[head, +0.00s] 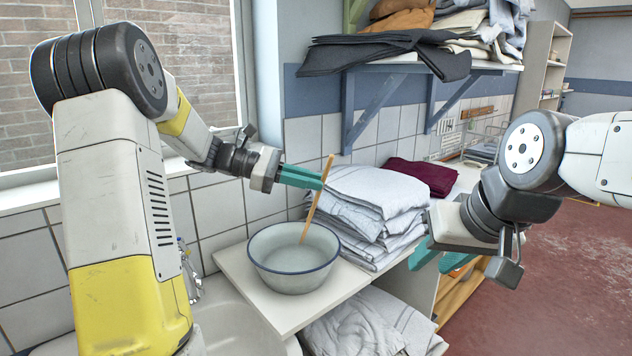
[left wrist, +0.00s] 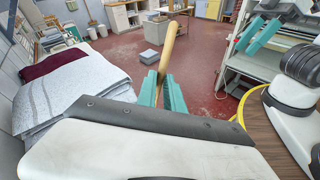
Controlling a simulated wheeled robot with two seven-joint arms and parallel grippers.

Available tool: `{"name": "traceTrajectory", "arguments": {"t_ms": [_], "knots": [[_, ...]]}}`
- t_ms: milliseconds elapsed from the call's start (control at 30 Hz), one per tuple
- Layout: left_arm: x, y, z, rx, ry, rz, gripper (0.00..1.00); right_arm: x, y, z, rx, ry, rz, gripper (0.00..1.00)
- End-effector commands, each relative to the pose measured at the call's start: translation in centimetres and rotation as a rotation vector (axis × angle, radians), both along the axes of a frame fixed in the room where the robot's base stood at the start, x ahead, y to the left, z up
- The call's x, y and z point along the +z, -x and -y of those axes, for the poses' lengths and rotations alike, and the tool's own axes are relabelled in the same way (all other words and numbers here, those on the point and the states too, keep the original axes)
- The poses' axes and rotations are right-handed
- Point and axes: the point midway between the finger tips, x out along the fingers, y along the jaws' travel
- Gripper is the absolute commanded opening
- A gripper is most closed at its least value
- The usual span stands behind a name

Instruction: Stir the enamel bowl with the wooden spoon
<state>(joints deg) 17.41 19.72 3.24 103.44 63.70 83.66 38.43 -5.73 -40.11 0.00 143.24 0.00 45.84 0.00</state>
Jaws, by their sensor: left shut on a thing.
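The white enamel bowl (head: 292,283) with a dark blue rim stands on a white counter top. The wooden spoon (head: 312,205) is tilted, with its lower end inside the bowl and its handle rising above the rim. What the bowl holds cannot be made out. My left gripper (head: 317,179) is shut on the spoon's handle, above the bowl's far side. The left wrist view shows the spoon (left wrist: 168,46) between its teal fingers. My right gripper (head: 438,258) is to the right of the bowl, empty, with its fingers apart; it also shows in the left wrist view (left wrist: 257,32).
A stack of folded grey linens (head: 370,205) stands right behind the bowl. A dark red cloth (head: 422,176) lies beyond it. A sink (head: 235,320) is at the bowl's left. A bracketed shelf (head: 400,68) with cloths hangs above. Open red floor (head: 540,280) lies to the right.

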Motion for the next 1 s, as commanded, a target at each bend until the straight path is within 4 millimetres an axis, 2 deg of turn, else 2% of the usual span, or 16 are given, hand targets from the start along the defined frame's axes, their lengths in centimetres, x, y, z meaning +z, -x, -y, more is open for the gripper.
{"name": "traceTrajectory", "arguments": {"t_ms": [500, 1000], "knots": [[4.7, 0.0, 0.0, -0.001, 0.000, 0.003, 0.00, 0.0, 0.0, 0.0, 0.000, 0.000, 0.000, 0.36], [4.9, 0.0, 0.0, 0.000, 0.000, 0.001, 0.00, 0.0, 0.0, 0.0, 0.000, 0.000, 0.000, 0.36]]}}
